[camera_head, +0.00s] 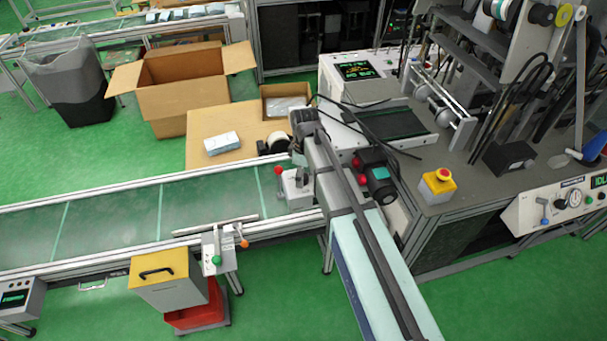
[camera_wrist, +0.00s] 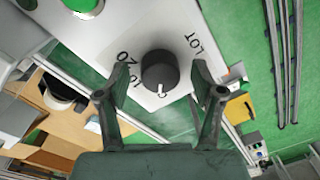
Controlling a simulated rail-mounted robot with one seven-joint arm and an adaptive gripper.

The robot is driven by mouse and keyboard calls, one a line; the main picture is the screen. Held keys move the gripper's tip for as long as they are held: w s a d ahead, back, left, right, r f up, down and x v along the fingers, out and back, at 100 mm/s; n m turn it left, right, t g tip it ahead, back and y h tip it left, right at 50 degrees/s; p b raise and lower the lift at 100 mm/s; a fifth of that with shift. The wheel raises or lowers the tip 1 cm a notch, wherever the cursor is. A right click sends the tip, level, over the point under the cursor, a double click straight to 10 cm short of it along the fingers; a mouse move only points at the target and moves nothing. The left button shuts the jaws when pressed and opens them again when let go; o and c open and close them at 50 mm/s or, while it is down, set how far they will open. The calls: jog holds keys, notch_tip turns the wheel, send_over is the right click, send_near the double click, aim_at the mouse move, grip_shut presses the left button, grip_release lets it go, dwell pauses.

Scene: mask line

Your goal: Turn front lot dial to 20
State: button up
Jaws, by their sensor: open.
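In the wrist view a round black dial (camera_wrist: 160,72) sits on a white panel (camera_wrist: 160,28). Its white pointer mark faces the bottom of the picture, toward a partly hidden character that looks like a 0. To the left of the dial are printed marks; the upper one reads like 20. LOT is printed at the right. My gripper (camera_wrist: 159,78) is open, with one finger at each side of the dial and a visible gap on both sides. I cannot make out this dial or my gripper for certain in the head view.
A green round part (camera_wrist: 84,5) lies at the wrist view's upper left. In the head view, a conveyor (camera_head: 110,215) runs across the left. An open cardboard box (camera_head: 185,95) stands behind it. A yellow bin (camera_head: 168,282) is in front. A machine bench (camera_head: 470,180) stands at right.

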jog(key=shift+c, duration=0.3)
jog(key=c, duration=1.1)
jog(key=shift+m, duration=0.4)
jog(key=m+b, duration=0.1)
jog(key=m, duration=0.2)
jog(key=shift+s+m, duration=0.1)
jog(key=shift+m, duration=0.3)
jog(key=m+b, duration=0.1)
jog(key=m, duration=0.4)
jog(key=m+b, duration=0.1)
jog(key=m, duration=0.4)
jog(key=shift+s+m+t, duration=0.1)
jog(key=shift+m+t, duration=0.2)
jog(key=shift+m, duration=2.3)
